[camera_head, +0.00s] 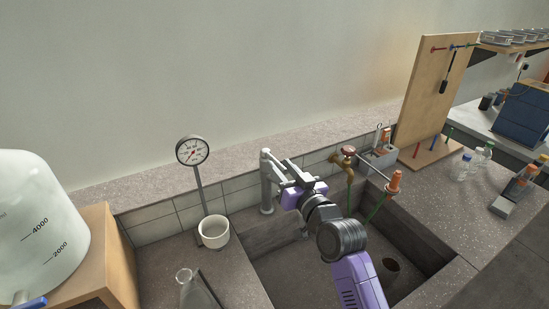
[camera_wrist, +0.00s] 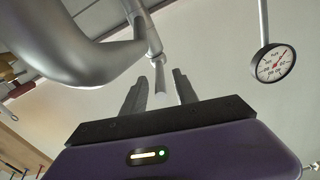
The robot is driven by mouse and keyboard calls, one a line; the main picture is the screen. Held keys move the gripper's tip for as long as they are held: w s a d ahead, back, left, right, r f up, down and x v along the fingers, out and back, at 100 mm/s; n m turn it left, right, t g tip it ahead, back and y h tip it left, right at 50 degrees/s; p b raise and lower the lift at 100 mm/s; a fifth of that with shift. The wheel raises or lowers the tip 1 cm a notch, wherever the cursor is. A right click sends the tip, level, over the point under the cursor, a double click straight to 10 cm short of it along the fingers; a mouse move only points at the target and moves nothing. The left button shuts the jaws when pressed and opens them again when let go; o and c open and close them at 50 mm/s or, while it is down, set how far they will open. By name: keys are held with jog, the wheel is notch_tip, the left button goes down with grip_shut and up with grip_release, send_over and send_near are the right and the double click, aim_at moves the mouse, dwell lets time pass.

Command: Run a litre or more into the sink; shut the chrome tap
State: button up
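The chrome tap (camera_head: 266,187) stands at the back left rim of the sink (camera_head: 300,272). In the wrist view its thick curved body (camera_wrist: 60,45) fills the upper left, and a thin lever (camera_wrist: 154,45) points down toward my fingers. My gripper (camera_wrist: 160,80) is open, with the lever's end between or just beyond its two fingers; I cannot tell whether they touch. In the head view my gripper (camera_head: 283,170) is at the tap's top, and my arm covers part of the sink. I see no water stream.
A brass tap with a red handle (camera_head: 348,153) and green hose stands right of the chrome tap. A dial gauge (camera_head: 193,151) and white cup (camera_head: 214,232) stand left, near a glass flask (camera_head: 186,278). A large white tank (camera_head: 38,235) is far left.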

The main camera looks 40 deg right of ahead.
aim_at(269, 153)
jog(key=shift+p+x, duration=0.35)
jog(key=shift+x, duration=1.7)
jog(key=shift+c, duration=0.4)
grip_shut()
